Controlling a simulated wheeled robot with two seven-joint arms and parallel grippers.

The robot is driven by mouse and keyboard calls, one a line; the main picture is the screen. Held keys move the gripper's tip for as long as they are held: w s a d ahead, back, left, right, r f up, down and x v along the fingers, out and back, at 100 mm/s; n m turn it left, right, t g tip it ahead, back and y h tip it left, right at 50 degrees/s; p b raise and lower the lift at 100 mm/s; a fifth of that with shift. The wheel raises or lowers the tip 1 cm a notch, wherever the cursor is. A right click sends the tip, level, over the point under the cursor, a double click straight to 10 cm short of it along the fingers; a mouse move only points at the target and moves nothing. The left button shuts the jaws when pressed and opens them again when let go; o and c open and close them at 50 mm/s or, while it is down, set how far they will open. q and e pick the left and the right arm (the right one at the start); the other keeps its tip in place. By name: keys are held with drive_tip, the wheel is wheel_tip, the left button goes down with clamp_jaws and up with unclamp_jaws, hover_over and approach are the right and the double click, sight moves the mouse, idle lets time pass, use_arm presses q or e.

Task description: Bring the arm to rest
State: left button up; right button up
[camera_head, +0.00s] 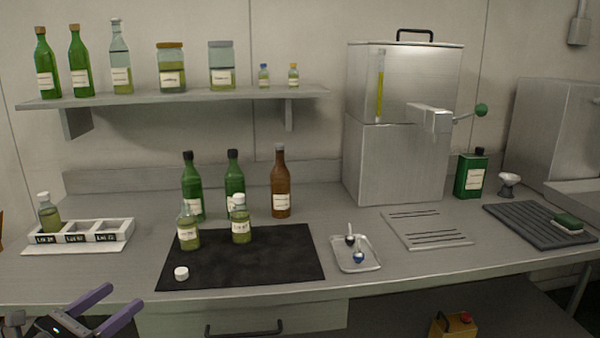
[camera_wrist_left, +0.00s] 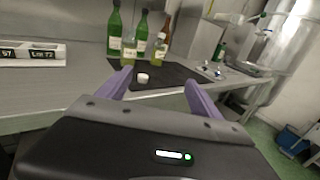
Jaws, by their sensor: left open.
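My left gripper (camera_head: 124,296) is at the lower left of the head view, in front of the counter's front edge. Its two purple fingers are spread with nothing between them. In the left wrist view the open fingers (camera_wrist_left: 158,78) point towards the counter and the black mat (camera_wrist_left: 185,73). My right gripper is in neither view. On the black mat (camera_head: 260,265) stand an uncapped sample jar (camera_head: 188,238) and a jar with a white cap (camera_head: 240,226). A loose white cap (camera_head: 181,273) lies near the mat's front left.
A white labelled rack (camera_head: 110,238) with one capped jar (camera_head: 49,215) is at the left. Several bottles stand behind the mat. A small tray (camera_head: 345,266) lies to its right. A steel tank (camera_head: 395,165) stands behind. A drawer handle (camera_head: 245,329) sits below the counter.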

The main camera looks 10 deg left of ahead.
use_arm(q)
drive_tip(key=s+f+m+g+y, duration=0.25)
drive_tip(key=f+m+g, duration=0.4)
drive_tip(key=f, duration=1.25)
drive_tip(key=s+d+f+m+g+p, duration=0.1)
drive_tip(key=s+d+f+m+g, duration=0.3)
drive_tip(key=f, duration=0.3)
drive_tip(key=s+d+f+m+g+p, duration=0.1)
drive_tip(key=s+d+f+m+g, duration=0.1)
drive_tip(key=d+f+m+g, duration=0.45)
drive_tip(key=d+f+m+t+p, duration=0.1)
drive_tip(key=d+f+m, duration=0.15)
drive_tip(key=d, duration=0.35)
drive_tip(key=s+d+f+m+p, duration=0.1)
drive_tip(key=d+f+m, duration=0.1)
drive_tip(key=d+m, duration=0.25)
drive_tip(key=d+f+m+t+p, duration=0.1)
drive_tip(key=d+f+m, duration=0.2)
drive_tip(key=d, duration=0.3)
drive_tip(key=s+d+m+g+h, duration=0.1)
drive_tip(key=s+d+m, duration=0.1)
drive_tip(key=d, duration=0.4)
drive_tip(key=s+d+m+g+h, duration=0.1)
drive_tip(key=s+d+m, duration=0.1)
drive_tip(key=s+d, duration=0.3)
drive_tip(key=shift+s+d+f+p, duration=0.15)
drive_tip(key=shift+d+f+p, duration=0.05)
drive_tip(key=shift+d+p, duration=0.3)
